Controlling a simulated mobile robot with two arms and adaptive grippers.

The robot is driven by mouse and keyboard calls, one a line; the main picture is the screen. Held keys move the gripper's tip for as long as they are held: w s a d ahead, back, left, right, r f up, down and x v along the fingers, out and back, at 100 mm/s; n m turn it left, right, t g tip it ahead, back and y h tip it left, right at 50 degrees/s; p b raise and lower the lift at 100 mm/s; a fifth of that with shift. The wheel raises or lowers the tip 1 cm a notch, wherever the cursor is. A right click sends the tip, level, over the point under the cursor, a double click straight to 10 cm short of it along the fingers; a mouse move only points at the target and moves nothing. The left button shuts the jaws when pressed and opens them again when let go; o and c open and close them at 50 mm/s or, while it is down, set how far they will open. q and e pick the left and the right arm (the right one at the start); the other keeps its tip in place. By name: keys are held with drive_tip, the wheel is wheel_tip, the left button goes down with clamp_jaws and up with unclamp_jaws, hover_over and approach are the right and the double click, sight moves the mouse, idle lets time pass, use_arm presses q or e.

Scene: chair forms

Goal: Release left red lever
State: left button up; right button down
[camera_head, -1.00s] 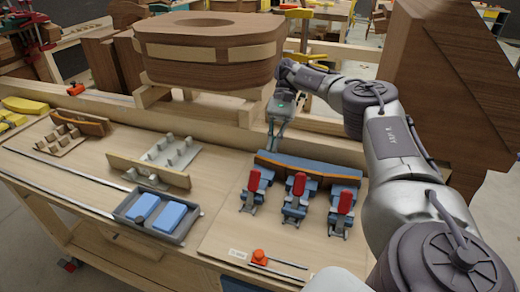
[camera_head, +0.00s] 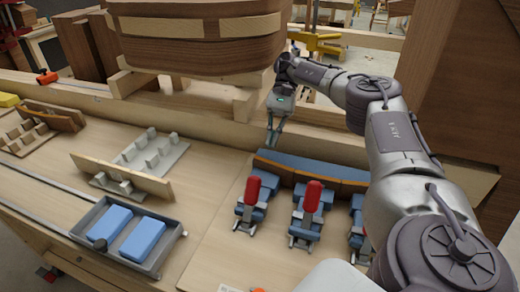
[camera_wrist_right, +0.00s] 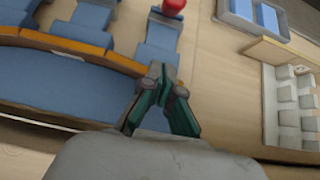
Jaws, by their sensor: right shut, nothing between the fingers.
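The left red lever (camera_head: 252,190) stands upright on a blue and grey clamp at the left end of the curved blue and wooden form (camera_head: 300,174). The middle red lever (camera_head: 313,196) also stands up on its clamp. The right clamp (camera_head: 357,230) is partly covered by my right arm, and its lever is hidden. My right gripper (camera_head: 270,148) is shut and empty, pointing down just behind the form's left end. In the right wrist view the gripper (camera_wrist_right: 160,72) is by the form's edge, with a red knob (camera_wrist_right: 174,5) at the top edge. My left gripper is not in view.
A grey tray (camera_head: 172,262) with blue blocks lies left of the clamps. A pegged rack (camera_head: 150,152) and a wooden strip (camera_head: 120,178) are behind it. A large wooden form (camera_head: 200,62) overhangs the back. Bare board lies between tray and left clamp.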

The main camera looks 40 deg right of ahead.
sight(264, 181)
drive_tip(key=b+x, duration=0.7)
drive_tip(key=shift+s+d+f, duration=0.1)
drive_tip(key=shift+f, duration=0.05)
drive_tip(key=b+x, duration=0.2)
drive_tip(key=x, duration=0.1)
drive_tip(key=shift+s, duration=0.15)
drive_tip(key=a+r+p, duration=0.1)
drive_tip(key=s+a+r+p, duration=0.1)
drive_tip(key=r, duration=0.1)
drive_tip(key=shift+a+p, duration=0.15)
drive_tip(key=shift+p, duration=0.2)
drive_tip(key=shift+s+a+r, duration=0.1)
drive_tip(key=shift+a+r, duration=0.05)
drive_tip(key=shift+a, duration=0.1)
